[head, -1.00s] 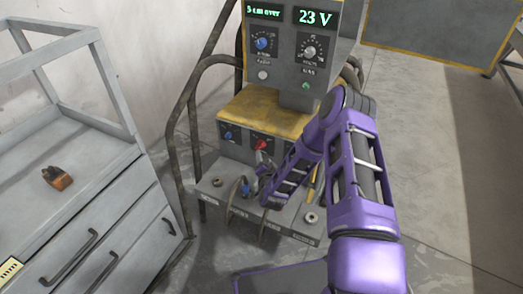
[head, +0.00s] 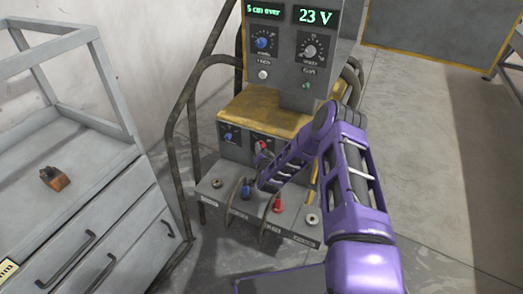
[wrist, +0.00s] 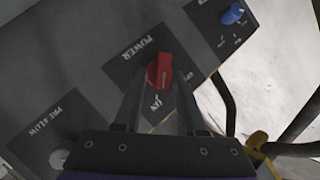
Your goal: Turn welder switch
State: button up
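The welder (head: 310,85) stands in the middle of the head view. Its red power switch (head: 262,146) is on the lower panel, partly covered by my arm. In the wrist view the red switch (wrist: 160,72) sits on a dark plate marked POWER. Its pale line runs roughly toward the word ON; the other label, to the right, is hard to read. My gripper (wrist: 158,85) is open, with one finger on each side of the switch near the tips. I cannot tell whether they touch it. In the head view my fingertips are not clearly visible.
A blue knob (head: 228,137) is left of the switch. A ledge below holds blue and red cable plugs (head: 278,203) and loops. Bent tube rails (head: 178,120) flank the welder. A grey drawer cabinet (head: 110,205) with an orange-brown item (head: 55,179) stands left.

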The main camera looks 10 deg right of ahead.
jog(key=shift+w+a+r, duration=0.1)
grip_shut()
jog(key=shift+a+r, duration=0.1)
jog(key=shift+w+a+r, duration=0.1)
jog(key=shift+w+a+r+n+g+h, duration=0.1)
jog(key=shift+w+a+n+g+h, duration=0.2)
jog(key=shift+n+g+h, duration=1.25)
jog(key=shift+w+a+n+g+h, duration=0.15)
jog(key=shift+a+n+g+h, duration=0.2)
jog(key=shift+n+g+h, duration=1.15)
jog(key=shift+w+a+r+n+g+h, duration=0.1)
jog(key=shift+w+a+n+g+h, duration=0.2)
jog(key=shift+n+g+h, duration=1.2)
jog(key=shift+n+t, duration=0.55)
